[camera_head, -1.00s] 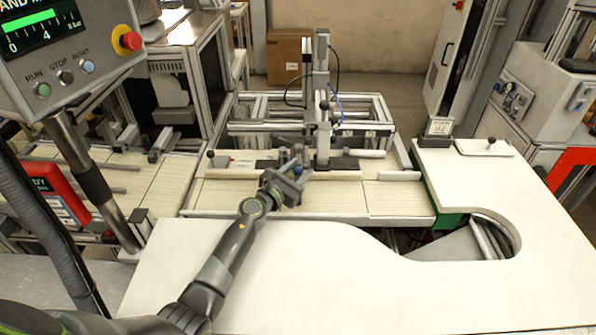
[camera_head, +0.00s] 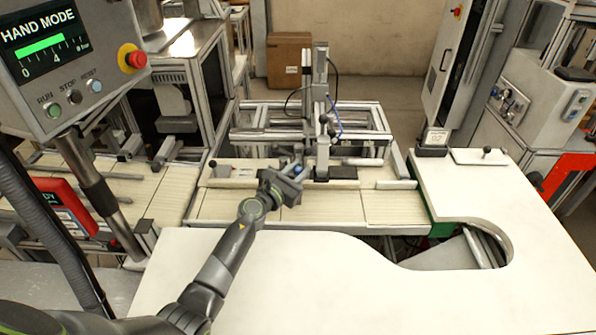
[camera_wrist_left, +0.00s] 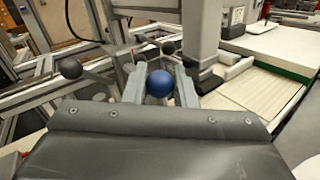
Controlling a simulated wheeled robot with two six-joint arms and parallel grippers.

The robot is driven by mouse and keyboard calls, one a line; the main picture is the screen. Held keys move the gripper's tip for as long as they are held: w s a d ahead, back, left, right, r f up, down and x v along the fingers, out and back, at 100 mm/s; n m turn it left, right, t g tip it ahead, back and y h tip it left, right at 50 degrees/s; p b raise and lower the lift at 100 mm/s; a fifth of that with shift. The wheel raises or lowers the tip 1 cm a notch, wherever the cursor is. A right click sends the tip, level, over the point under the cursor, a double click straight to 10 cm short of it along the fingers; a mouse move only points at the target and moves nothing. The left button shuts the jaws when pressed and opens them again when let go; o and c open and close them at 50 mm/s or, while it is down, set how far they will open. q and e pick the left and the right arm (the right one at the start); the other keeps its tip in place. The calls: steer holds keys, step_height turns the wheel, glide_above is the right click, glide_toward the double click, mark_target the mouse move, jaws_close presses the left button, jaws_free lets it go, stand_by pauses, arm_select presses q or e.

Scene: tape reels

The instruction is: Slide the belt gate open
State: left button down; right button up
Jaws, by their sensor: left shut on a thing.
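A blue ball knob (camera_head: 298,170) stands at the belt, left of the upright column; I take it to be the gate's handle. In the left wrist view the blue knob (camera_wrist_left: 159,84) sits between the two grey fingers. My left gripper (camera_head: 292,168) reaches over the cream slatted belt (camera_head: 323,207) and is shut on this knob. The same gripper shows in the left wrist view (camera_wrist_left: 160,92). The gate's panel is not clearly visible behind the gripper. My right gripper is not in view.
A metal column (camera_head: 320,110) with a black-knobbed lever stands just right of the gripper. A white worktop (camera_head: 300,275) with a curved cutout lies in front. A control box (camera_head: 75,60) with a red button hangs at upper left. A lidded plate (camera_head: 481,157) lies at right.

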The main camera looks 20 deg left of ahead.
arm_select(q)
steer(key=shift+r, duration=0.55)
steer(key=shift+w, duration=0.1)
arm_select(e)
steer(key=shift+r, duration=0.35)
arm_select(q)
steer(key=c, duration=1.2)
jaws_free()
steer(key=shift+c, duration=0.2)
steer(key=shift+f, duration=0.1)
steer(key=shift+s, duration=0.35)
steer(key=v, duration=1.7)
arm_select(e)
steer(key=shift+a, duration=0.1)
